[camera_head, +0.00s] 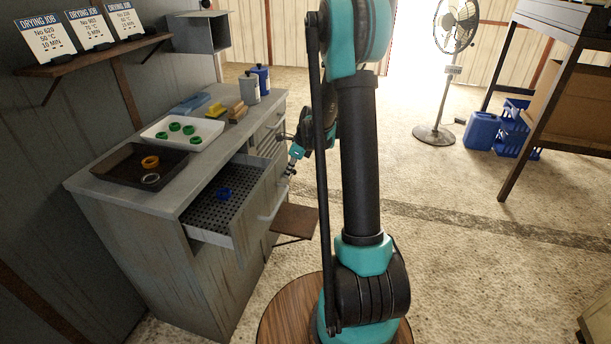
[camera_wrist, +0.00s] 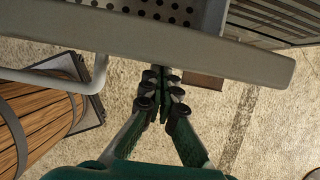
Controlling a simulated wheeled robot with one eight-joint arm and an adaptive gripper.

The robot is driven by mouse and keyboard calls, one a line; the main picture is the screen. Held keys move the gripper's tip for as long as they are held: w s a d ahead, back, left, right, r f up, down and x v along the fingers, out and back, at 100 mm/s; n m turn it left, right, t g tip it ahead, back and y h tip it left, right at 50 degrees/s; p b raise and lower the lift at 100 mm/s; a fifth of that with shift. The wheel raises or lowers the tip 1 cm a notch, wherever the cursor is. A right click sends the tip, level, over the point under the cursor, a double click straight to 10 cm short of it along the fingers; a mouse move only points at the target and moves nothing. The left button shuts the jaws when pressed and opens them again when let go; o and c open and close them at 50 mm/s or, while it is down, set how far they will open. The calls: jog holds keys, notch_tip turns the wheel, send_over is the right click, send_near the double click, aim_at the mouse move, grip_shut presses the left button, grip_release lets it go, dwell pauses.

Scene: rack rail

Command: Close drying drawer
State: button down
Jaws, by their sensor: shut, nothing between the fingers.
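The drying drawer (camera_head: 247,213) is pulled out of the grey cabinet (camera_head: 190,285). In the head view my gripper is partly hidden by my arm.
On the cabinet top stand a dark tray (camera_head: 128,168) with an orange and a grey ring, a white tray (camera_head: 182,140) with several green rings, and two canisters (camera_head: 261,78). A fan (camera_head: 437,130) stands farther back. Open floor lies right of the cabinet.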

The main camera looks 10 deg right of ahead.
jog(key=w+a, duration=0.2)
jog(key=a, duration=0.2)
jog(key=w+a, duration=0.3)
jog(key=a, duration=0.2)
jog(key=w+a, duration=0.3)
jog(key=a, duration=0.2)
jog(key=shift+w+a, duration=0.1)
jog(key=shift+w, duration=0.05)
jog(key=shift+a, duration=0.1)
